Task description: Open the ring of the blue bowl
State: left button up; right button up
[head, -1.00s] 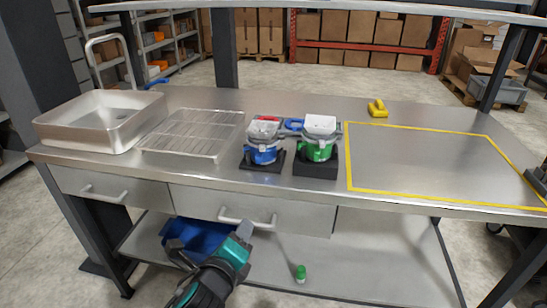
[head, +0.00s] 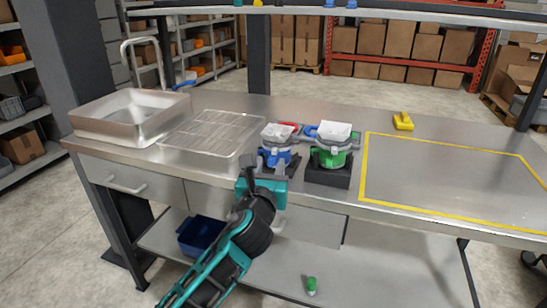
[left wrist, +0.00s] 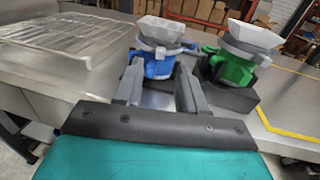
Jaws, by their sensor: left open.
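The blue bowl (head: 276,153) stands on a dark base near the bench's front edge. A grey ring (head: 279,138) lies around its upper part, under a white hopper-like top (head: 277,132). It shows in the left wrist view too (left wrist: 158,66). My left gripper (head: 265,168) is open and empty at the front of the blue bowl. In the left wrist view its two fingers (left wrist: 158,92) point at the bowl, one to each side of its lower front; I cannot tell whether they touch it. My right gripper is not in view.
A green bowl (head: 330,158) on a black block stands close to the right. A wire rack (head: 212,134) and a metal sink (head: 130,115) are at left. A yellow item (head: 403,121) lies behind. The yellow-taped area (head: 450,175) is clear.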

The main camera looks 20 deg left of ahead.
aim_at(274, 152)
pick_arm(q)
jog(key=shift+w+a+b, duration=0.15)
jog(key=shift+w+a, duration=0.05)
jog(key=shift+w, duration=1.15)
jog(key=shift+w+a+b, duration=0.15)
jog(key=shift+w, duration=1.2)
grip_shut()
